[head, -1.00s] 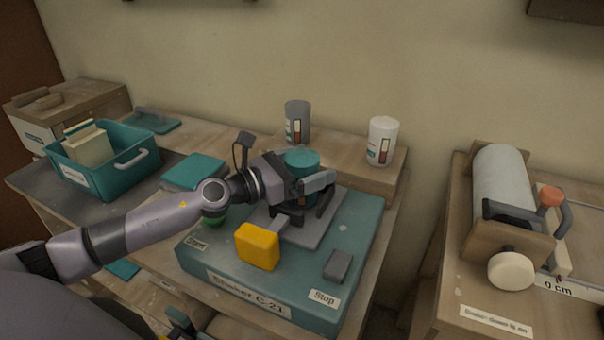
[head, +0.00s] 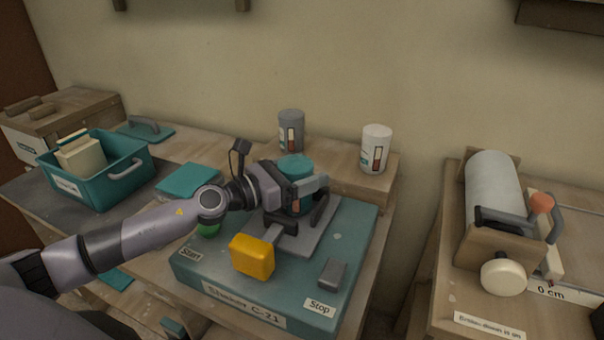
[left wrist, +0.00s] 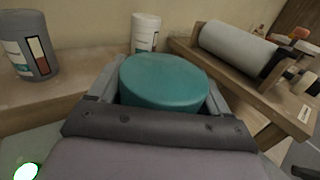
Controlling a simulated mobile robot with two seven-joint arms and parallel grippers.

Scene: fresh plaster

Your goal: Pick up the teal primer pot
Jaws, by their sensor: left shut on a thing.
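The teal primer pot (head: 294,167) is upright at the grey plate of the shaker (head: 222,271). My left gripper (head: 306,190) is shut on the pot, with its fingers on either side. In the left wrist view the pot's round teal lid (left wrist: 164,82) fills the middle, between the two fingers (left wrist: 160,95). The gripper hides much of the pot's side, and I cannot tell whether its base touches the plate. My right gripper is not in view.
A yellow block-shaped handle (head: 252,256) stands close in front of the gripper. A grey pot (head: 291,130) and a white pot (head: 376,149) stand on a raised wooden shelf behind. A teal crate (head: 118,178) is at the left. A paper roll dispenser (head: 494,190) stands on the right bench.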

